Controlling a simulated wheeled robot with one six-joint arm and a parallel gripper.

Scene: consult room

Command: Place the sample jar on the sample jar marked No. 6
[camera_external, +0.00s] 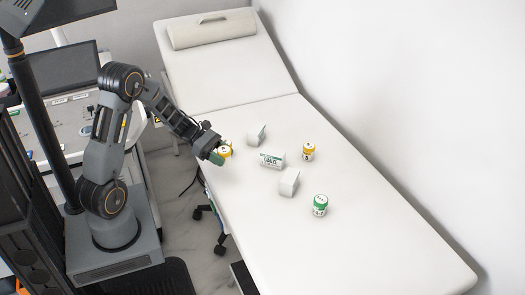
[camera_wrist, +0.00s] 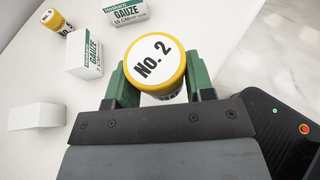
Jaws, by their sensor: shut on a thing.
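My gripper (camera_external: 220,155) is shut on a sample jar with a yellow rim and a white lid marked "No. 2" (camera_wrist: 155,60). In the wrist view the green fingers clasp it from both sides. In the external view this jar (camera_external: 225,151) is at the near left edge of the couch. A second yellow-lidded jar (camera_external: 308,151) stands on the couch to the right; its lid shows partly in the wrist view (camera_wrist: 52,18), its number unclear. A green-lidded jar (camera_external: 320,204) stands nearer the front. I cannot read which jar is No. 6.
The jars stand on a white couch (camera_external: 390,235). A gauze box (camera_external: 271,160) and two pale boxes (camera_external: 257,134) (camera_external: 289,182) lie between my gripper and the other jars. A pillow (camera_external: 212,29) is at the far end. The couch's front part is clear.

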